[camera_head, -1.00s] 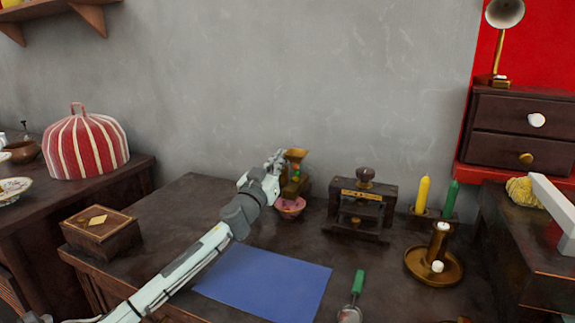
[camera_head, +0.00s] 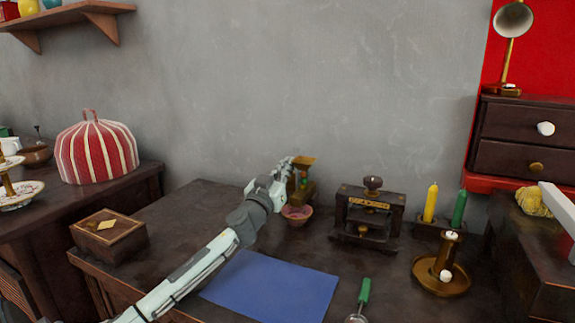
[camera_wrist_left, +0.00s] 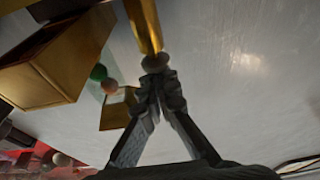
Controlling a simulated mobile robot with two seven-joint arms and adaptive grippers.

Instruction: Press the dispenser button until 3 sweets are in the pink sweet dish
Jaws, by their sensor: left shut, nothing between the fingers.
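The brass dispenser (camera_head: 304,166) stands at the back of the dark table, its funnel-shaped top upward. The pink sweet dish (camera_head: 297,215) sits at its foot; I cannot tell how many sweets it holds. My left gripper (camera_head: 282,165) is shut and empty at the dispenser's left side, partly covering it. In the left wrist view the closed fingertips (camera_wrist_left: 156,68) meet the end of a brass rod; I cannot tell whether this is the button. Brass dispenser parts (camera_wrist_left: 45,65) show there at left, with a green sweet (camera_wrist_left: 98,73) and an orange-brown sweet (camera_wrist_left: 110,86).
A dark wooden press (camera_head: 366,215) stands right of the dish. Farther right are a yellow candle (camera_head: 431,203), a green candle (camera_head: 459,210) and a brass candlestick (camera_head: 441,276). A blue mat (camera_head: 275,287) lies in front, with a wooden box (camera_head: 108,236) to its left.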

